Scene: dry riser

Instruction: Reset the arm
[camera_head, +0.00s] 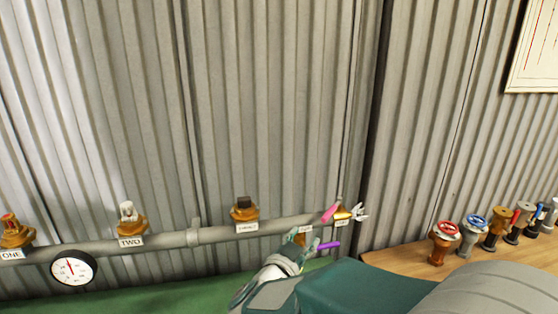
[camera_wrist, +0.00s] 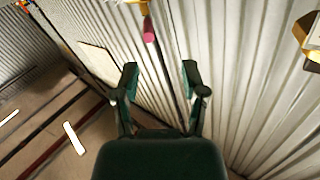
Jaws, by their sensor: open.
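My gripper (camera_wrist: 160,78) is open and empty in the wrist view, with its two dark green fingers apart. A pink handle (camera_wrist: 149,32) shows beyond the gap between the fingertips, not touched by them. In the head view my arm reaches in from the lower right to the right end of the grey pipe (camera_head: 165,242). There the pink handle (camera_head: 330,213) and a purple handle (camera_head: 328,245) stick out beside brass fittings.
Valve outlets labelled ONE (camera_head: 15,232), TWO (camera_head: 130,220) and another capped one (camera_head: 243,210) stand along the pipe. A round gauge (camera_head: 73,269) hangs below it. Several fittings stand on a wooden bench (camera_head: 405,257) at right. A corrugated wall (camera_head: 270,100) closes the back.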

